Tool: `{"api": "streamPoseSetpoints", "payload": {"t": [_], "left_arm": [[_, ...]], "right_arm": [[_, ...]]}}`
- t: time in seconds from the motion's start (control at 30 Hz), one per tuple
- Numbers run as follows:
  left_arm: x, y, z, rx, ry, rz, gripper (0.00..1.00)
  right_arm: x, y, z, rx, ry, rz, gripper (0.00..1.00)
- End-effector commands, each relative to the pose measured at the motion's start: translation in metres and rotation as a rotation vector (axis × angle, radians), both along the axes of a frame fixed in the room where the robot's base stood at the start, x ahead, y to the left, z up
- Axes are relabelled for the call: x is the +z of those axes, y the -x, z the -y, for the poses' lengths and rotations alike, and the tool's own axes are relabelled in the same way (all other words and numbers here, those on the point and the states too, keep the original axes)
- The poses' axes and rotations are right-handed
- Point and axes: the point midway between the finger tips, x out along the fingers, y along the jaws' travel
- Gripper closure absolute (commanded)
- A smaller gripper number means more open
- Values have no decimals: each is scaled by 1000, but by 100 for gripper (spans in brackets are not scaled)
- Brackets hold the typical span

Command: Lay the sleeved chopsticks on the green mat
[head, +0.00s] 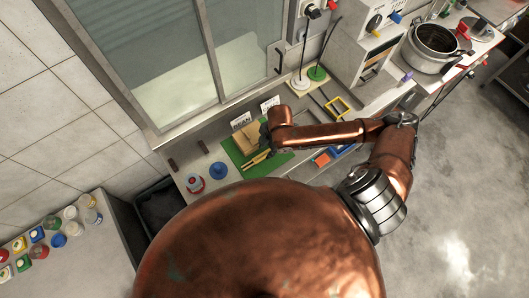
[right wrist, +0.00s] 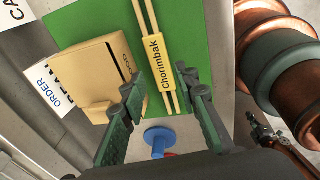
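The green mat (head: 281,159) lies on the counter in the head view and fills the top of the right wrist view (right wrist: 208,40). The chopsticks (head: 256,160) in a yellow sleeve with dark lettering (right wrist: 160,62) appear to lie flat over the mat, beside a tan box (right wrist: 88,70). My right gripper (right wrist: 161,84) is open above the mat. The sleeve shows between and just beyond its fingertips, and neither finger visibly grips it. In the head view my arm partly covers this gripper.
A blue round object (head: 219,170) and a red-and-white one (head: 195,184) stand left of the mat. A white order card (right wrist: 55,90) stands by the tan box. A yellow frame (head: 337,107) and a metal pot (head: 433,45) are to the right.

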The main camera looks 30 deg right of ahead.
Motion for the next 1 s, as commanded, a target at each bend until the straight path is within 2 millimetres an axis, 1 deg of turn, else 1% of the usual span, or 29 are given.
{"api": "streamPoseSetpoints", "payload": {"t": [0.03, 0.2, 0.3, 0.4, 0.57, 1.0], "left_arm": [[1, 0, 0, 0, 0, 0, 100], [1, 0, 0, 0, 0, 1, 100], [2, -1, 0, 0, 0, 1, 100], [2, -1, 0, 0, 0, 1, 100], [2, -1, 0, -1, 0, 1, 100], [2, -1, 1, -1, 1, 2, 100]], "right_arm": [[13, 0, 2, 1, 1, 5, 71], [46, 5, 5, 0, 1, 4, 71], [59, 8, 7, 0, 0, 2, 71], [68, 9, 8, 0, 1, 2, 71], [73, 10, 8, 0, 0, 0, 71], [73, 10, 8, -1, -1, 0, 71]]}}
